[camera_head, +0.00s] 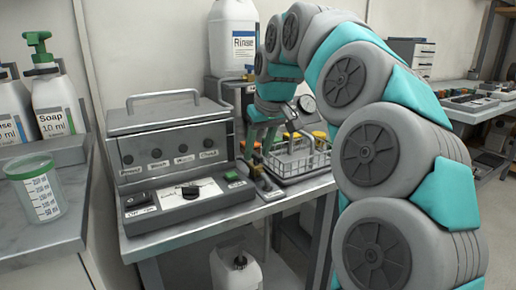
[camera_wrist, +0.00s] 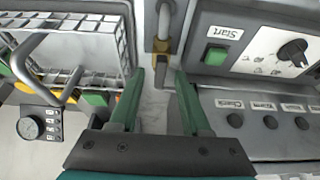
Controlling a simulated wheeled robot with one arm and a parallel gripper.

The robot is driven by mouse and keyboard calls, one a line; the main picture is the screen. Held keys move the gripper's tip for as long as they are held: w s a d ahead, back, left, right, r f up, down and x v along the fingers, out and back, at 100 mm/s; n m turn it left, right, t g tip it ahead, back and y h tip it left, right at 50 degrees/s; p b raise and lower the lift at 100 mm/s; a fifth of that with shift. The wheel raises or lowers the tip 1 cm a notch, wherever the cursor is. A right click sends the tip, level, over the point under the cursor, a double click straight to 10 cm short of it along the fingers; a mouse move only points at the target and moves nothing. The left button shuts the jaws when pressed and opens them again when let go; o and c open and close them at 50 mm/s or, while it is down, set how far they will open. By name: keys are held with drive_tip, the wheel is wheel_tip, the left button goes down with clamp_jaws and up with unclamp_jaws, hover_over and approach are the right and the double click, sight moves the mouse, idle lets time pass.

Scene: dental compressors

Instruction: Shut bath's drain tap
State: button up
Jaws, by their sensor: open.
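The bath (camera_head: 165,150) is a grey metal unit with a closed, handled lid and a front control panel. At its right side a small tap with brass-coloured fittings (camera_head: 257,160) and grey metal parts stands on the bench. In the wrist view the tap (camera_wrist: 162,47) shows just beyond the fingertips, roughly centred between them. My gripper (camera_wrist: 159,76) has its two green fingers spread apart with nothing between them. I cannot tell the tap handle's exact position.
A wire basket (camera_head: 312,160) stands right of the tap; it fills the left of the wrist view. The bath's panel with a green Start button (camera_wrist: 216,56) and dial (camera_wrist: 292,52) is close on the other side. A pressure gauge (camera_head: 307,104) is behind. A white jug (camera_head: 236,270) stands below.

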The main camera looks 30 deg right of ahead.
clamp_jaws()
idle(0.3)
idle(0.3)
